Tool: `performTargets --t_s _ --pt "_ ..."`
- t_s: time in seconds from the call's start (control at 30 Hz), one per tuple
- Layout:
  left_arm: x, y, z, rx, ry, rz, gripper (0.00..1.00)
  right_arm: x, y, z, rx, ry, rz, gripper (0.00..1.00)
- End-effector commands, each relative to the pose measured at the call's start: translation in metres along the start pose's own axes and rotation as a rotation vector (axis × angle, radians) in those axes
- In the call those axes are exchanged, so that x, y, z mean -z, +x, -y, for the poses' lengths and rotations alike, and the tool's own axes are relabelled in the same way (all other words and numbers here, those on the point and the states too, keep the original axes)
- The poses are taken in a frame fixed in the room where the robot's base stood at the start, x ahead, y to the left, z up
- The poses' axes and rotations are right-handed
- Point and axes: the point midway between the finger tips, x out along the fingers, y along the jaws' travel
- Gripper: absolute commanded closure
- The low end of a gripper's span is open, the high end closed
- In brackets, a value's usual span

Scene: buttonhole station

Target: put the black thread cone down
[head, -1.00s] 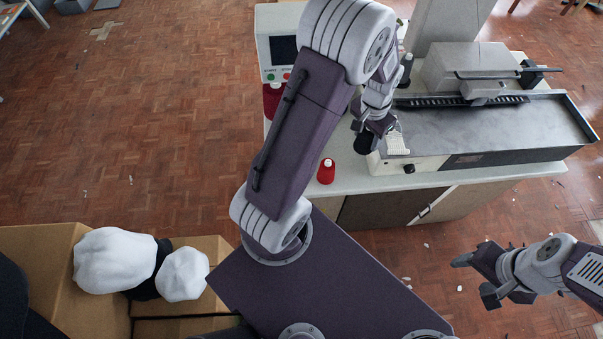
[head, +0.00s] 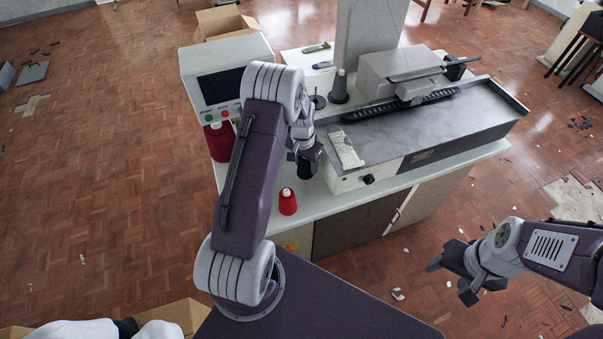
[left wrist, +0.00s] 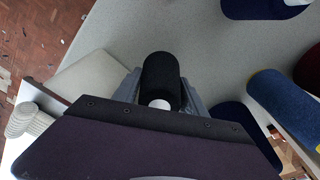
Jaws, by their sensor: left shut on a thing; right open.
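The black thread cone (head: 305,169) is held in my left gripper (head: 311,154), over the pale countertop (head: 325,200) beside the machine. In the left wrist view the black cone (left wrist: 160,75) sits between the two fingers, its white tip toward the camera. The left gripper (left wrist: 160,98) is shut on it. Whether its base touches the countertop cannot be told. My right gripper (head: 450,278) is open and empty, out over the floor to the right of the station.
The left wrist view shows a blue cone (left wrist: 280,100) close by. The grey machine bed (head: 430,120) lies right.

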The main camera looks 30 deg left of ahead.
Motion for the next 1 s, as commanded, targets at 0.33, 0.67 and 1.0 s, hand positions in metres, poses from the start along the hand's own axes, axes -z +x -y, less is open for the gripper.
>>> performTargets --t_s 0.33,0.67,1.0 --pt "-0.005 0.037 0.0 0.0 0.0 0.0 0.95 0.0 -0.001 0.0 0.0 0.0 0.0 0.41" --pt "-0.005 0.041 0.0 0.0 0.0 -0.001 0.48 0.0 0.002 0.0 0.0 0.0 0.0 0.41" --pt "-0.005 0.039 0.0 0.0 -0.001 0.0 0.29 0.0 0.001 0.0 0.0 0.0 0.0 0.41"
